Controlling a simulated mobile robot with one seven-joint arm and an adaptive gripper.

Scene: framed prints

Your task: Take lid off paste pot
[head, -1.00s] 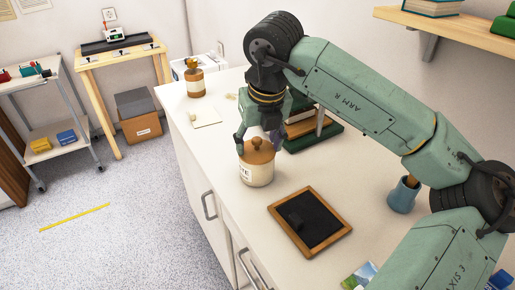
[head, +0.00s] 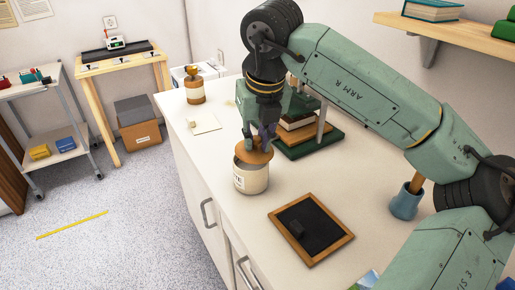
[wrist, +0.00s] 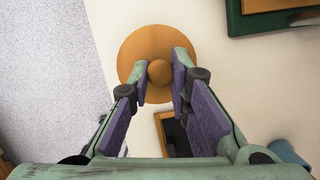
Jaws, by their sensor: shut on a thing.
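The paste pot (head: 250,178) is a cream jar with dark lettering, standing upright on the white counter. Its round orange-brown lid (head: 256,154) is raised and tilted above the pot's mouth, and a dark gap shows at the rim. My gripper (head: 258,142) is above the pot, shut on the lid's knob. In the wrist view the purple-padded fingers close on the round knob (wrist: 160,72) from both sides, with the lid's disc (wrist: 138,50) spread out around it. The lid hides the pot in the wrist view.
A framed slate (head: 311,230) lies on the counter in front of the pot. Books in a green press (head: 310,135) stand just behind. A blue cup (head: 405,200) is at right, and another brown-lidded jar (head: 195,88) is at the far end. Counter left of the press is fairly clear.

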